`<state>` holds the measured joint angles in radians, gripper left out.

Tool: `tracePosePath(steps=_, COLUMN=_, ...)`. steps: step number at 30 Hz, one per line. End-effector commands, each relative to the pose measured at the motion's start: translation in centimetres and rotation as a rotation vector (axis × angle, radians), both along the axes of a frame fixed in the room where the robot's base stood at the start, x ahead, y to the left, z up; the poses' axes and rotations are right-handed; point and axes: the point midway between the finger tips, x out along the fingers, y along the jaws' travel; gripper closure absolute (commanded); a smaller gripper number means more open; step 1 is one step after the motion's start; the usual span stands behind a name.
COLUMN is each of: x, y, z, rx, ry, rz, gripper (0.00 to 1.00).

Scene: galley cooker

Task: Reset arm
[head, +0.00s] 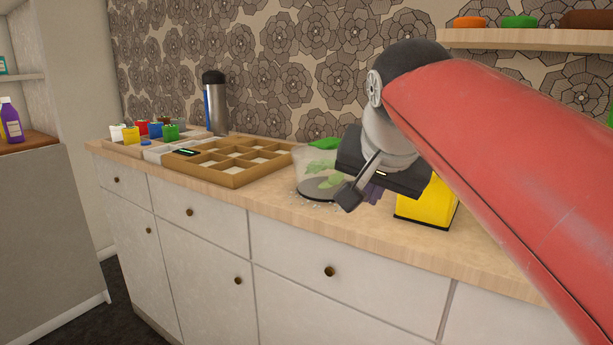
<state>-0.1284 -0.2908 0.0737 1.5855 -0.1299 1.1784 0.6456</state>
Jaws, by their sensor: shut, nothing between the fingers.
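My arm reaches in from the right edge of the head view and bends down at a dark joint. My gripper (358,188) hangs above the front part of the wooden counter (290,212). It points down and to the left, and its fingers are shut with nothing held. It partly hides a yellow box (428,208) behind it to the right. A clear bowl with green pieces (314,165) and a dark round base stands just left of the gripper. I cannot tell whether the gripper touches it.
A wooden compartment tray (237,178) lies left of the bowl. Several small colored containers (143,133) sit in a tray at the far left. A shelf (530,39) hangs upper right. White drawers (330,271) form the counter's front.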

Motion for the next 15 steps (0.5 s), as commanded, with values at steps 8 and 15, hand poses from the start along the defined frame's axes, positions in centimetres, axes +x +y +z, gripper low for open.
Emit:
tracePosePath(steps=8, x=-8.7, y=-4.2, z=-13.2, rx=-0.153, ry=0.114, rz=0.196, gripper=1.0)
tracePosePath(steps=15, x=-14.5, y=-5.6, z=-22.4, rx=-0.214, ry=0.177, rz=0.328, gripper=1.0)
